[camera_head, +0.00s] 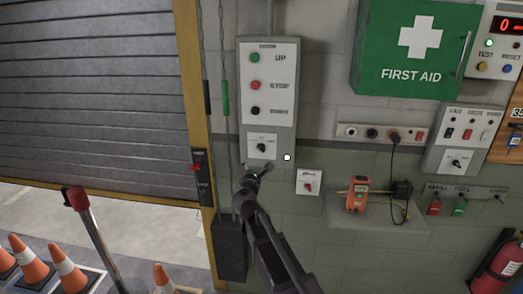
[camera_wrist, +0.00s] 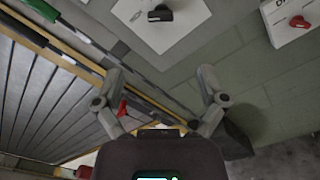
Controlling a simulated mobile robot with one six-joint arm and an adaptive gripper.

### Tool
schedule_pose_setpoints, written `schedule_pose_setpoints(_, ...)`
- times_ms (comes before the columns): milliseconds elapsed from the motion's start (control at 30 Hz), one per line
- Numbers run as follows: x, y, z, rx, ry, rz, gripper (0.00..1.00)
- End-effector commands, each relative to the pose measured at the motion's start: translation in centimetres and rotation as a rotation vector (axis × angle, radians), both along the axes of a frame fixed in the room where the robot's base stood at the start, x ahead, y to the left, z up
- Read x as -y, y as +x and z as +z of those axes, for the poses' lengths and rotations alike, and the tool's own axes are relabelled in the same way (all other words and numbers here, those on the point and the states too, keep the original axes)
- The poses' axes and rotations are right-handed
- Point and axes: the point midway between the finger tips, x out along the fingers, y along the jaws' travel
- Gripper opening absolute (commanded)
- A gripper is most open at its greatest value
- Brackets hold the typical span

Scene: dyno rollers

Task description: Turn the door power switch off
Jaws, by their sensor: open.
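The grey door control box (camera_head: 268,60) on the wall has UP, STOP and a lower button. On its bottom white plate is a black rotary knob (camera_head: 262,147), apparently the door power switch; its label is too small to read. In the wrist view this knob (camera_wrist: 160,14) is at the top edge, beyond the fingertips, its handle lying roughly sideways. My gripper (camera_head: 258,168) is just below the box in the head view. In the wrist view my gripper (camera_wrist: 158,80) has its fingers spread with nothing between them, apart from the knob.
A small white box with a red knob (camera_head: 308,186) is close on the right. A red-levered switch (camera_head: 197,166) is on the yellow door frame to the left. A shelf (camera_head: 370,208) with an orange device juts out at right. Cables hang left of the control box.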

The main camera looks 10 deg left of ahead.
Motion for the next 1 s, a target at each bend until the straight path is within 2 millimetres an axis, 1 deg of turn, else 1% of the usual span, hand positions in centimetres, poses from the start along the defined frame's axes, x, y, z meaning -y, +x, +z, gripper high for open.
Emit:
schedule_pose_setpoints(267, 0.0, 0.3, 0.0, -0.001, 0.003, -0.002, 0.91)
schedule_pose_setpoints(467, -0.1, 1.6, 0.0, -0.001, 0.003, -0.002, 0.91)
schedule_pose_setpoints(667, 0.0, 4.2, 0.0, -0.001, 0.004, -0.003, 0.91)
schedule_pose_setpoints(1000, 0.2, 9.4, 0.0, 0.0, 0.004, -0.002, 0.91)
